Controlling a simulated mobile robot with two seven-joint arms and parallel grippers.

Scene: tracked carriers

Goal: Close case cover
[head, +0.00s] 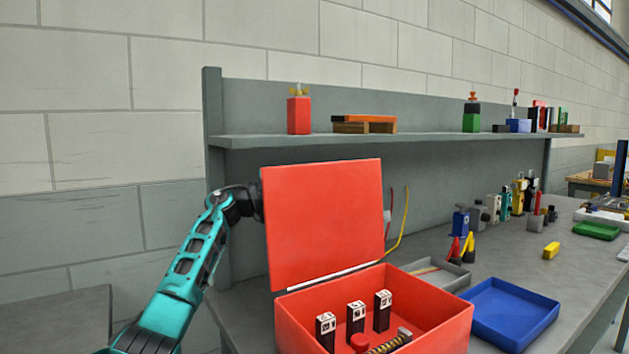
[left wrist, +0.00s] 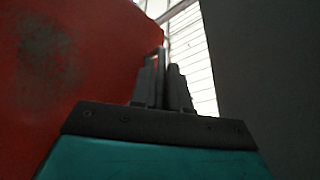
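The red case (head: 440,330) stands on the bench, and its red cover (head: 325,220) stands up open from the back hinge. Inside the case are several black blocks with white labels (head: 356,317), a red knob and a coiled spring. My left gripper reaches the cover's left edge; its fingers are hidden behind the cover in the head view. In the left wrist view the fingers of my left gripper (left wrist: 165,85) look close together and empty, beside the red cover (left wrist: 70,60). Whether they touch it I cannot tell. My right gripper is not in view.
A blue tray (head: 513,312) stands right of the case, with a grey tray (head: 436,272) behind it. A shelf (head: 400,139) with small items runs above the bench. Cables hang behind the cover.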

